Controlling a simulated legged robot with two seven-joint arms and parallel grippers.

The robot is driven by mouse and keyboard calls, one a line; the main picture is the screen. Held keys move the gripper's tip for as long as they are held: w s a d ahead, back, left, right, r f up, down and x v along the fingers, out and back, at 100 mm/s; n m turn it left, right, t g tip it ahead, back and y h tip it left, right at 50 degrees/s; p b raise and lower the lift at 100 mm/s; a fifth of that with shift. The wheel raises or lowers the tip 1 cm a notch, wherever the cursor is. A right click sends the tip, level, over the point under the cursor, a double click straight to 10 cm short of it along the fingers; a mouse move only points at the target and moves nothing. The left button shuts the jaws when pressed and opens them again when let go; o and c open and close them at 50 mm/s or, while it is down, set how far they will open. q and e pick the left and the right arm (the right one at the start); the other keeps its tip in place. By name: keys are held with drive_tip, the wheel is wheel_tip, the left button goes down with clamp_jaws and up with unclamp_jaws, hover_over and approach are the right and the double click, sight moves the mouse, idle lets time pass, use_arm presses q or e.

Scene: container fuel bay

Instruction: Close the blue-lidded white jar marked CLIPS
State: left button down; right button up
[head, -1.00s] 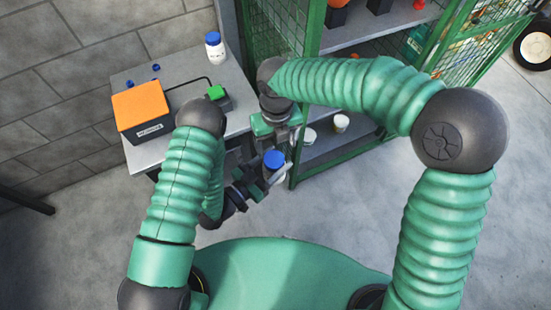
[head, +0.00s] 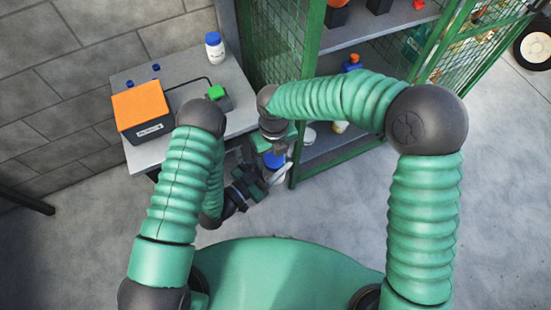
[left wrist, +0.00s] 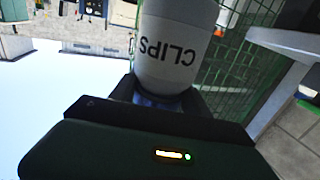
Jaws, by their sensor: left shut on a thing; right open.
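The white jar (left wrist: 175,40) marked CLIPS appears upside down in the left wrist view, with a strip of blue at its lid end. In the head view its blue lid (head: 274,160) faces up, partly covered by my right gripper. My left gripper (head: 266,176) is shut on the jar near its lid end and holds it in front of the bench. My right gripper (head: 276,146) is open and points down just over the lid. Its fingertips are largely hidden, and I cannot tell whether they touch the lid.
The grey bench (head: 180,72) carries an orange-topped box (head: 142,108), a green button unit (head: 217,93), another blue-lidded white bottle (head: 214,46) and small blue caps (head: 156,67). A green mesh cabinet (head: 310,60) with shelves stands close on the right.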

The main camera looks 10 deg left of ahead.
drive_tip(key=shift+f, duration=0.2)
drive_tip(key=shift+c, duration=0.3)
drive_tip(key=c, duration=1.4)
drive_tip(key=o, duration=1.5)
drive_tip(key=shift+r, duration=2.3)
drive_tip(key=shift+r, duration=0.1)
drive_tip(key=shift+c, duration=0.2)
